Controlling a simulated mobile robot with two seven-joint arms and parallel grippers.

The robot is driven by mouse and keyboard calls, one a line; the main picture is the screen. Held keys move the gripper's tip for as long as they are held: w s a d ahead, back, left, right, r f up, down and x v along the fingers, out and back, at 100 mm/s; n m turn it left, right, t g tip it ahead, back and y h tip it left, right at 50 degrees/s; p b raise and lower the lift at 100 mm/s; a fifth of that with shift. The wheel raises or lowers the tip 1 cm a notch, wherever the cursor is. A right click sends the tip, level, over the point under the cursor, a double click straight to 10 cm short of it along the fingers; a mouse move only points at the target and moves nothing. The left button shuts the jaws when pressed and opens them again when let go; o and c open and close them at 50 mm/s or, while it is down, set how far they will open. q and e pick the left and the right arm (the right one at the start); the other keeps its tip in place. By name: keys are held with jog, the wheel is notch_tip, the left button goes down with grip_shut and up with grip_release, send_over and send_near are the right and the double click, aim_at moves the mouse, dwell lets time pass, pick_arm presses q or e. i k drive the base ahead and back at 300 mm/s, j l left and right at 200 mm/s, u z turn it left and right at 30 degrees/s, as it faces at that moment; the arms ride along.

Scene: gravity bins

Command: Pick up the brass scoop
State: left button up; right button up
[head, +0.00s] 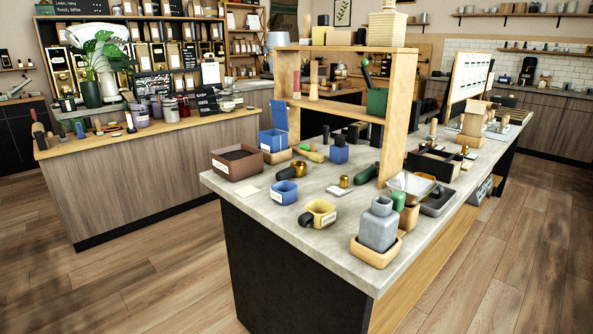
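A small brass-coloured cup with a dark handle, which looks like the brass scoop (299,168), lies on the grey countertop (258,208) of the near island. It is left of the wooden shelf frame, behind a small blue bin (284,192). Its handle points left and toward me. It is small in this view, so its exact shape is hard to tell. Neither of my grippers is in view.
A brown bin (237,162) stands left of the scoop. The wooden shelf frame (398,115) rises on the right.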

aim_at(291, 172)
jog(key=i+j+z, duration=0.2)
jog(key=z, duration=0.2)
jog(key=i+j+z, duration=0.15)
jog(key=z, duration=0.25)
jog(key=i+j+z, duration=0.1)
jog(key=j+z, duration=0.25)
